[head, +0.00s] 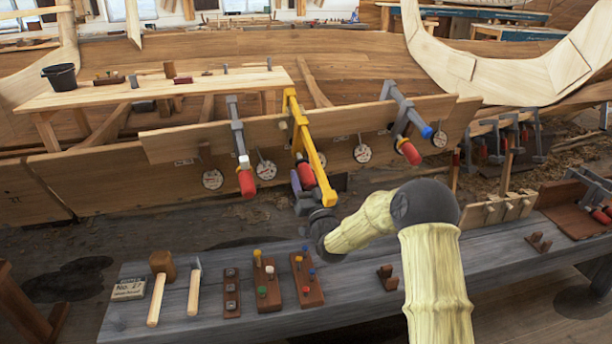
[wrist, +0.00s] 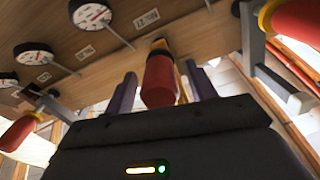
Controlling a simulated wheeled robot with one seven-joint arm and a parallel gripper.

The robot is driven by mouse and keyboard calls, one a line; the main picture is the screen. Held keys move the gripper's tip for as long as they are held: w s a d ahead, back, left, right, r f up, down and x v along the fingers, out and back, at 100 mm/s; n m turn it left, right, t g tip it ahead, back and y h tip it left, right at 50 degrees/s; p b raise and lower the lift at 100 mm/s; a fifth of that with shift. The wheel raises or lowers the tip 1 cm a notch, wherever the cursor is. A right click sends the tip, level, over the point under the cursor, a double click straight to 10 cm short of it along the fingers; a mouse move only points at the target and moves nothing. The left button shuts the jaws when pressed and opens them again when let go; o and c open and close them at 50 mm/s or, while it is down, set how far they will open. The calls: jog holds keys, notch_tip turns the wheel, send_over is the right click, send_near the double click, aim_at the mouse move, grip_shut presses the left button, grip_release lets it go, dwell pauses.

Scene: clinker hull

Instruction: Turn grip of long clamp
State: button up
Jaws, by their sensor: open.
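The long clamp (head: 312,150) is yellow and hangs over the plank in the middle of the head view. Its red grip (head: 306,173) points down toward my gripper. In the wrist view the red grip (wrist: 160,82) is seen nearly end-on. My gripper (head: 300,186) is just below the clamp. Its two purple-grey fingers stand on either side of the red grip in the wrist view, with gaps visible on both sides. The gripper is open. How deep the grip sits between the fingers is hard to tell.
Grey clamps with red grips hang at left (head: 240,150) and right (head: 400,110) of the long clamp. Round dial gauges (head: 265,170) sit along the plank (head: 180,143). The front bench (head: 350,300) holds mallets and peg blocks below my arm.

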jog(key=shift+w+a+r, duration=0.3)
jog(key=shift+w, duration=0.3)
jog(key=c, duration=1)
jog(key=shift+m+b, duration=0.3)
jog(key=shift+m, duration=0.1)
